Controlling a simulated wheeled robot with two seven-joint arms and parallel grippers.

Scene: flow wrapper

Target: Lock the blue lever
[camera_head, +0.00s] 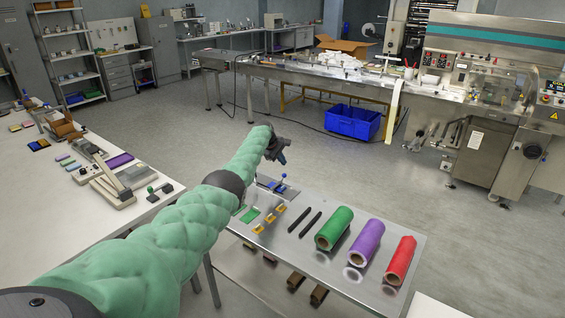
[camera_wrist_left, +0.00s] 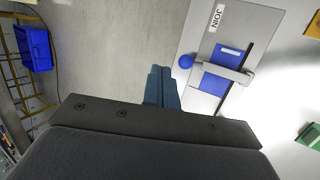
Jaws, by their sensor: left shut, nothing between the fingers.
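The blue lever shows as a blue ball knob (camera_head: 284,176) on a small grey device at the far left end of the steel table. In the left wrist view the knob (camera_wrist_left: 186,62) sits at the edge of a grey plate (camera_wrist_left: 207,47) labelled JOIN. A blue block (camera_wrist_left: 215,82) lies on that plate with a grey bar across it. My left gripper (camera_head: 282,158) is shut and empty, above and near the knob. In the left wrist view its fingertips (camera_wrist_left: 160,70) appear just left of the knob, with a gap between. My right gripper is out of view.
The steel table (camera_head: 330,275) also holds green (camera_head: 334,228), purple (camera_head: 364,240) and red (camera_head: 399,262) rolls, two black bars and yellow pieces. A white bench (camera_head: 60,215) stands left. A blue crate (camera_head: 352,121) is on the floor beyond.

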